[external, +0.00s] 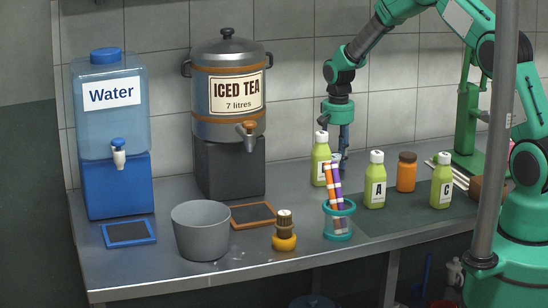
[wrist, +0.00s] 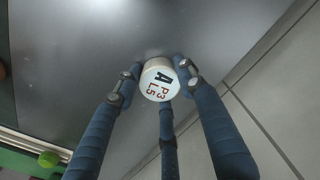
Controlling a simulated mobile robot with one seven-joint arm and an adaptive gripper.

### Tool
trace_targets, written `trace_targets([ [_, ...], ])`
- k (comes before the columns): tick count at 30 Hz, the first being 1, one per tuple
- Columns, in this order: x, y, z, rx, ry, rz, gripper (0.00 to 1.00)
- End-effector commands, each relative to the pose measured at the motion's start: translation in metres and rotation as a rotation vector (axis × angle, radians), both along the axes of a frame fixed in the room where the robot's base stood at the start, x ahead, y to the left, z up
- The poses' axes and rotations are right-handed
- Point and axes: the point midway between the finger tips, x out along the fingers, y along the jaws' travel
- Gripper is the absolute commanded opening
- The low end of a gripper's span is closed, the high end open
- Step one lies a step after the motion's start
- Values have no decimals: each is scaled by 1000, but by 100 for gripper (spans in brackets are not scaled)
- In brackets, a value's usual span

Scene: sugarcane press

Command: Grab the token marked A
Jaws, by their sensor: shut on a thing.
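The token (wrist: 158,80) is a round white piece marked with a dark A and red characters below it. In the wrist view it sits between the fingertips of my gripper (wrist: 160,74), which is shut on it, with fingers on both sides and a third below. In the external view my gripper (external: 343,152) points down over the back of the counter, beside a green bottle (external: 321,160). Its fingertips are partly hidden there behind the cup's striped sticks, so I cannot clearly make out the token in that view.
In front of my gripper stands a teal cup (external: 339,222) with striped sticks (external: 334,182). To its right are a green bottle marked A (external: 376,182), an orange jar (external: 406,172) and a bottle marked C (external: 441,182). A grey bucket (external: 202,232) and two dispensers stand left. The tiled wall is close behind.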

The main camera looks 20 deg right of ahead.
Motion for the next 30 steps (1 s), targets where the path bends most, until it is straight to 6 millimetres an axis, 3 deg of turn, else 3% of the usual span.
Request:
trace_targets([
  [13, 0, 0, 7, 0, -1, 0, 15],
  [22, 0, 0, 41, 1, -1, 0, 15],
  [30, -45, -11, 42, -1, 1, 0, 15],
])
